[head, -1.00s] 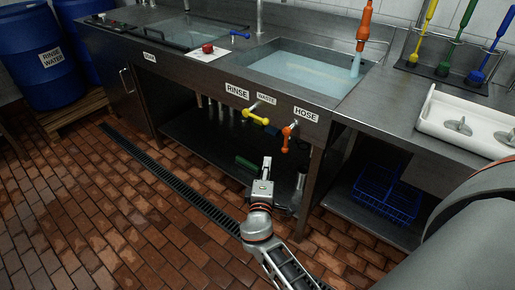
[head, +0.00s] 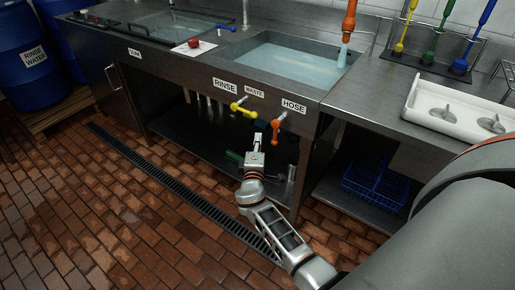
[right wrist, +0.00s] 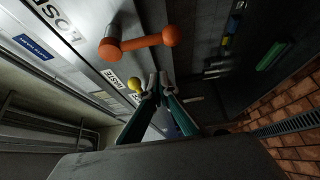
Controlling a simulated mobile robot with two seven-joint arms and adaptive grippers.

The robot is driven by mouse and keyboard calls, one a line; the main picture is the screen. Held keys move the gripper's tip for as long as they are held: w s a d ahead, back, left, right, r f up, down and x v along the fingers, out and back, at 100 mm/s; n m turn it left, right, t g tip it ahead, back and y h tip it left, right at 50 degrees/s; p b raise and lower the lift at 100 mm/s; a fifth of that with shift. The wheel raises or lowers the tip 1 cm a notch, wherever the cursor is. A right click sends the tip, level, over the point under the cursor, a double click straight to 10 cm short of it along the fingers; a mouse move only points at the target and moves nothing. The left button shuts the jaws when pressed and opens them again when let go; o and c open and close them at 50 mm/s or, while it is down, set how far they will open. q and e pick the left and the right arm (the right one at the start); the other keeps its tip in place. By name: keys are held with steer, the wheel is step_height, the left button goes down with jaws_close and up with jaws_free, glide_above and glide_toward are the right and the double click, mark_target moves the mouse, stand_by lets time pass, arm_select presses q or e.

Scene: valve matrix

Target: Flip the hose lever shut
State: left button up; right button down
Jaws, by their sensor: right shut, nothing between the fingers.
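The orange hose lever (head: 276,131) hangs below the HOSE label (head: 293,106) on the sink's front panel, its handle pointing down. It shows large in the right wrist view (right wrist: 143,44), above the fingertips in the picture. My right gripper (head: 257,140) is shut and empty, just left of the orange lever in the head view, with a small gap seeming to lie between them. Its two fingers (right wrist: 158,88) show in the right wrist view, tips together. My left gripper is not in view.
A yellow lever (head: 244,110) sits left of the orange one, close to my right gripper, and shows partly in the right wrist view (right wrist: 134,84). The sink (head: 285,62) holds water above. A blue rack (head: 375,188) stands on the lower shelf at right.

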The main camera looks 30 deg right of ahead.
mark_target(275, 133)
steer(key=s+d, duration=0.1)
steer(key=s+d+p, duration=0.1)
steer(key=d, duration=0.1)
steer(key=shift+d, duration=0.15)
stand_by(0.4)
